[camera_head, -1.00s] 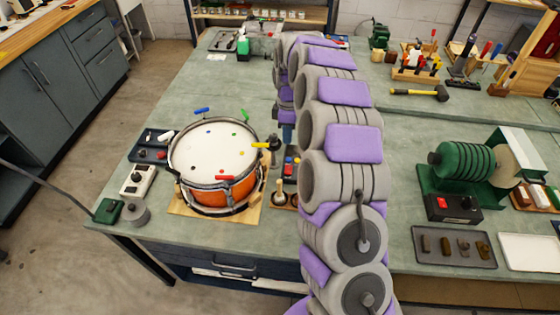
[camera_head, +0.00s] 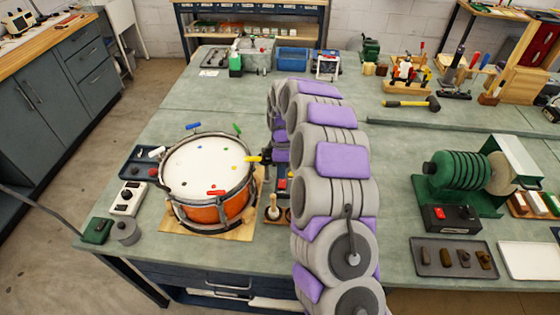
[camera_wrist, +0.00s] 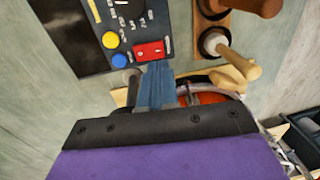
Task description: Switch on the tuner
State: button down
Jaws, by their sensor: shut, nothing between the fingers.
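A dark control box, which looks like the tuner (camera_wrist: 129,25), shows in the wrist view with a red rocker switch (camera_wrist: 149,50), a yellow button (camera_wrist: 110,40) and a blue button (camera_wrist: 120,61). My gripper (camera_wrist: 156,72) is shut and empty. Its blue fingertips appear just below the red switch in the wrist view; I cannot tell whether they touch the box. In the head view the box (camera_head: 282,184) is mostly hidden behind my arm, right of the drum, and my fingertips are not clearly visible.
The orange drum (camera_head: 222,210) stands on a wooden board left of the box. Wooden-handled tools (camera_wrist: 232,68) stand close beside the box. A white box with knobs (camera_head: 128,198) lies left of the drum. A green grinder (camera_head: 465,175) stands at the right.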

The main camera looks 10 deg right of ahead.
aim_at(282, 186)
jog(key=f, duration=0.2)
jog(key=f+b, duration=0.1)
jog(key=f, duration=0.1)
jog(key=shift+s+d, duration=0.25)
jog(key=shift+a+f, duration=0.15)
jog(key=shift+f, duration=0.15)
jog(key=shift+a, duration=0.25)
jog(key=shift+s+d+f, duration=0.1)
jog(key=shift+d+f, duration=0.05)
jog(key=shift+d, duration=0.05)
jog(key=shift+w+d+r+p, duration=0.1)
jog(key=shift+w+r+p, duration=0.1)
jog(key=shift+w, duration=0.2)
jog(key=shift+w+d+r+p, duration=0.1)
jog(key=shift+w+p, duration=0.05)
jog(key=shift+w, duration=0.2)
